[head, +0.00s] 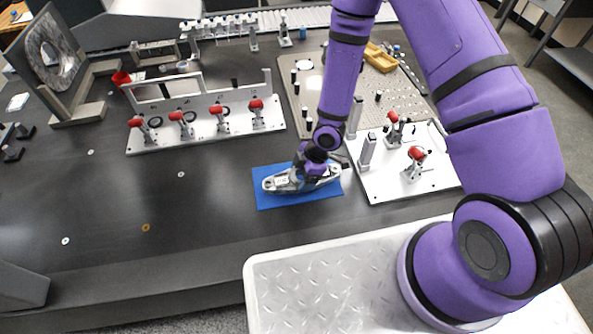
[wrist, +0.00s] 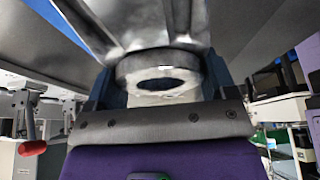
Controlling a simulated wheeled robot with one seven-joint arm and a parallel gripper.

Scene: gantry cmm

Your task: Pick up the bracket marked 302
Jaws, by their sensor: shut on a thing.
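The bracket (head: 277,184) is a grey metal part with rounded ends, lying along a blue mat (head: 262,200) on the dark table. Any number on it is too small to read. My gripper (head: 312,176) is over the middle of the bracket, shut on it, and hides part of it. In the wrist view the bracket (wrist: 160,68) fills the space between the fingers, with a ring-shaped hole facing the camera. I cannot tell whether the bracket touches the mat or is slightly raised.
A white fixture plate (head: 200,132) with several red-handled clamps stands behind to the left. Another white clamp plate (head: 420,185) is close on the right. A perforated plate (head: 390,90) lies behind. The dark table (head: 120,210) is mostly clear at front left.

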